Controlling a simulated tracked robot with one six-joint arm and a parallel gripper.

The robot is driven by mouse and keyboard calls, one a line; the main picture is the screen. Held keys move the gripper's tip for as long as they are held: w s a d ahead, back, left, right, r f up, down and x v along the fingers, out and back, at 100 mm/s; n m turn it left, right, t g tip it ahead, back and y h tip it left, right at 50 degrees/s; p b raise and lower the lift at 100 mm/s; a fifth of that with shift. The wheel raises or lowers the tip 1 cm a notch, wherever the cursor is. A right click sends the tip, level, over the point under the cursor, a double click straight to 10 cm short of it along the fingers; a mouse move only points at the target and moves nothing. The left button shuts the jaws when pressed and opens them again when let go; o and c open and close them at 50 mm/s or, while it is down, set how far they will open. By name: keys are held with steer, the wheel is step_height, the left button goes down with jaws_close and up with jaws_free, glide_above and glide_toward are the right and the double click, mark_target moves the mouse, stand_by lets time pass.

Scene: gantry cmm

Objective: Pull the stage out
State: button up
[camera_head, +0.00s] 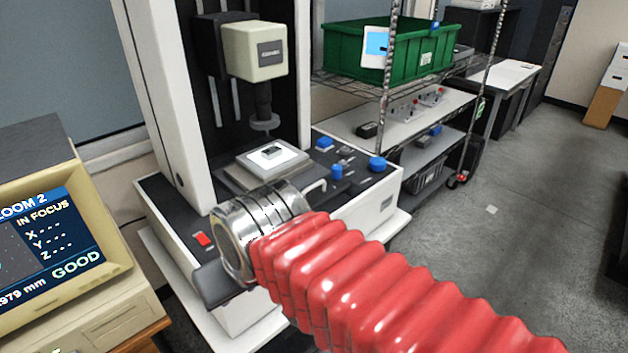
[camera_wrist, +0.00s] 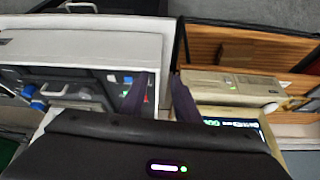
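A pale handle (camera_head: 316,188) shows at the stage's front right, partly behind my arm. In the wrist view a pale loop like this handle (camera_wrist: 58,91) is at the left. My gripper (camera_wrist: 160,82) has two dark fingers with a gap between them and nothing held. It is apart from the handle, to its right in the wrist view. The head view mostly hides the fingers behind my arm.
Blue knobs (camera_head: 377,163) stand on the base right of the stage. A red switch (camera_head: 203,240) is at its front left. The probe head (camera_head: 254,50) hangs above the stage. A monitor (camera_head: 60,230) stands at left, a wire shelf with a green bin (camera_head: 420,48) at right. Floor at right is free.

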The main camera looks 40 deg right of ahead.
steer(key=w+d+r+m+g, duration=0.1)
steer(key=w+d+r+m, duration=0.4)
steer(key=w+d, duration=0.2)
steer(key=r+m+g, duration=0.1)
steer(key=m+g, duration=0.1)
steer(key=m, duration=1)
glide_above(314, 185)
steer(key=s, duration=0.3)
steer(key=shift+f, duration=0.1)
steer(key=x, duration=1.3)
steer(key=shift+f, duration=0.35)
jaws_close()
steer(key=shift+s, duration=0.1)
